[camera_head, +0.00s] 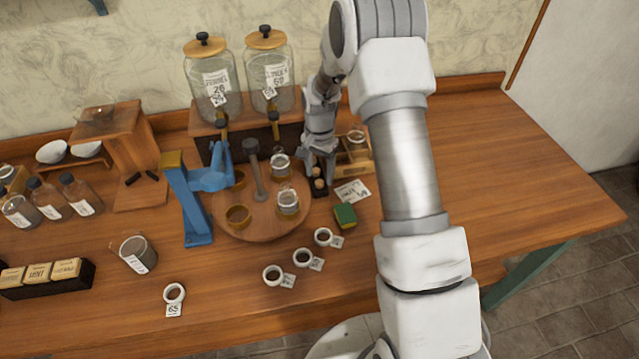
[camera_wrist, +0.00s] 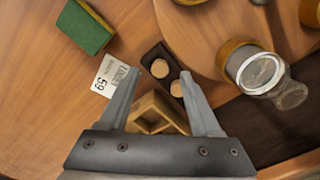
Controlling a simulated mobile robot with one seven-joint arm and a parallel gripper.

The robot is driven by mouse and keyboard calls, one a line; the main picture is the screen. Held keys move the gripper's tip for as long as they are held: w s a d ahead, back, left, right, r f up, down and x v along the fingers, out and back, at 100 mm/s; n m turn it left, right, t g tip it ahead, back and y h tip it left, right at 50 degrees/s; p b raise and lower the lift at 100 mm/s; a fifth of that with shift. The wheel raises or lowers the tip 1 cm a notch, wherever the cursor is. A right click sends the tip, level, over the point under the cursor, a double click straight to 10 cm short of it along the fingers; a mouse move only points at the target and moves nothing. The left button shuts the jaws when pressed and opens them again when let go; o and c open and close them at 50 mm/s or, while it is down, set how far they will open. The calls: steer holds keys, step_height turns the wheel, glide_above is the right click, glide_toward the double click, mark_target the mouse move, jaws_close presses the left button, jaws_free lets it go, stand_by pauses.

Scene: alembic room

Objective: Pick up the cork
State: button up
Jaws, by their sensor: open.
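Two pale round corks sit in a small dark tray (camera_wrist: 157,56). One cork (camera_wrist: 160,68) is toward the tray's upper left in the wrist view, and the other cork (camera_wrist: 177,88) is nearer my right finger. In the head view a cork (camera_head: 319,183) shows just below my gripper (camera_head: 318,165). In the wrist view my gripper (camera_wrist: 158,90) is open, with its two fingers apart on either side of the tray's near end. Nothing is between the fingertips that I can see as held.
A round wooden stand (camera_head: 262,228) with glass jars is close left of the gripper. A wooden box (camera_wrist: 150,118), a label card (camera_wrist: 113,76) and a green-yellow sponge (camera_wrist: 84,27) lie around the tray. Large lidded jars (camera_head: 270,75) stand behind. The table's right side is clear.

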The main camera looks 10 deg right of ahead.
mark_target(320, 186)
steer(key=shift+f, duration=1.25)
jaws_close()
